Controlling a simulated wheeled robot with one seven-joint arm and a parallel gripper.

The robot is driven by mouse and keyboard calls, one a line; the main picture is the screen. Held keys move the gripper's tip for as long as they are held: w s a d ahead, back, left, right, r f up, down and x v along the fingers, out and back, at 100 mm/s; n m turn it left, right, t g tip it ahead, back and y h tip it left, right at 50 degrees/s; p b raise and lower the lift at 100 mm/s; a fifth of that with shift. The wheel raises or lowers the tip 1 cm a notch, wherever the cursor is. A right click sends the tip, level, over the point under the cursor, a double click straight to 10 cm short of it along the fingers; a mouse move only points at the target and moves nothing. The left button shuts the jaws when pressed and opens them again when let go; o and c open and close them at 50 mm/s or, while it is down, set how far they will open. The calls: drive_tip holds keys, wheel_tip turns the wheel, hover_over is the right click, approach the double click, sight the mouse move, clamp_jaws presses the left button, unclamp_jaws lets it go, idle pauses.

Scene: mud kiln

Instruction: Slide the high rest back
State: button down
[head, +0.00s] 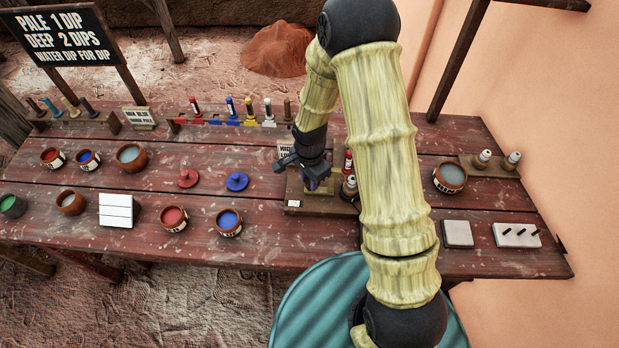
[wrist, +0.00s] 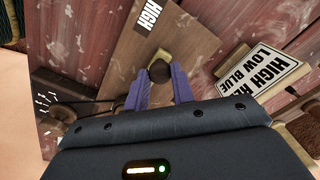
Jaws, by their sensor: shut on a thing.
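My gripper (head: 314,184) reaches down over a wooden board near the middle of the table. In the wrist view its two purple fingers (wrist: 162,88) are shut on a dark round knob (wrist: 160,71), with a yellowish piece beside it. The knob stands on the brown wooden board (wrist: 184,40), which bears a white label reading HIGH (wrist: 148,14). In the head view the board (head: 311,206) shows partly behind my gripper, with its white label at the front left. I cannot tell how the knob joins the rest, since my fingers and hand hide its lower part.
A sign reading HIGH RED, LOW BLUE (wrist: 276,73) stands close to my gripper. Small red-topped bottles (head: 349,176) stand right of it, partly behind my arm. A red lid (head: 187,178) and a blue lid (head: 237,181) lie to the left.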

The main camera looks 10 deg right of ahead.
drive_tip(key=shift+a, duration=0.1)
drive_tip(key=shift+w+a+r+b, duration=0.1)
drive_tip(key=shift+w+a+b, duration=0.15)
drive_tip(key=shift+a, duration=0.8)
drive_tip(key=shift+w+a+b, duration=0.15)
drive_tip(key=shift+w+a, duration=0.05)
drive_tip(key=shift+a, duration=0.85)
drive_tip(key=c, duration=1.2)
unclamp_jaws()
drive_tip(key=shift+a, duration=0.1)
wheel_tip(320, 180, up, 17)
drive_tip(key=shift+r+b, duration=0.15)
drive_tip(key=shift+b, duration=0.5)
